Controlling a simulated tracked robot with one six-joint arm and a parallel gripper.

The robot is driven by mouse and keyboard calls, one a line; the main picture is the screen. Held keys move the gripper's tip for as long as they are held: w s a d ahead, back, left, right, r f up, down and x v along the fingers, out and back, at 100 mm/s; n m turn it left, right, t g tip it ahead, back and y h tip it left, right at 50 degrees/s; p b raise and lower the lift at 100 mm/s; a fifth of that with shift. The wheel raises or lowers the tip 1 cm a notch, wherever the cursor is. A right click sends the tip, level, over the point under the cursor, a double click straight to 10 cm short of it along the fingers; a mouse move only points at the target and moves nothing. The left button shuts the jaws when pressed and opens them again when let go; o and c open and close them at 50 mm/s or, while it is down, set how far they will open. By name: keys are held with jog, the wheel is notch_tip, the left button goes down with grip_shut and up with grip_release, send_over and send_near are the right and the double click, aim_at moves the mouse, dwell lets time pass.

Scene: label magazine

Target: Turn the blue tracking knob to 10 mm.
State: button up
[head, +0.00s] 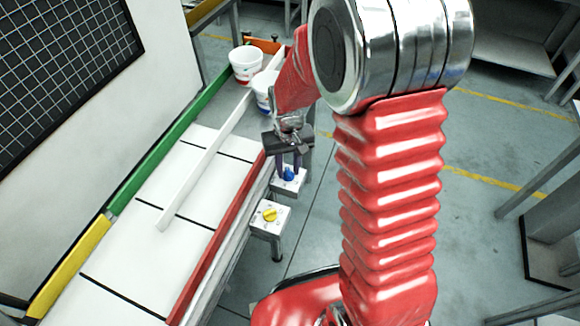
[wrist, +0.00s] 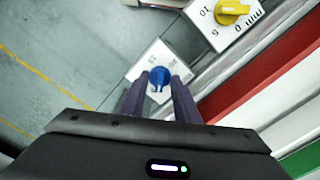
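The blue tracking knob (head: 289,174) sits on a small white dial box (head: 286,187) at the right side of the conveyor in the head view. The blue knob (wrist: 159,76) also shows in the wrist view, between the fingertips. My gripper (wrist: 160,85) is open, pointing down over the knob, with one dark purple finger on each side of it. I cannot tell whether either finger touches it. In the head view my gripper (head: 288,163) stands directly above the box. The fingers hide part of the dial, and the knob's setting is unreadable.
A yellow knob (head: 270,215) on a similar white box stands nearer; its dial shows 0, 5, 10 and mm in the wrist view. A red rail (head: 228,230) runs beside both boxes. Two white cups (head: 245,64) stand at the belt's far end.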

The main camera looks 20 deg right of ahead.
jog(key=shift+c, duration=0.4)
grip_shut()
jog(key=shift+d, duration=0.25)
jog(key=shift+a, duration=0.2)
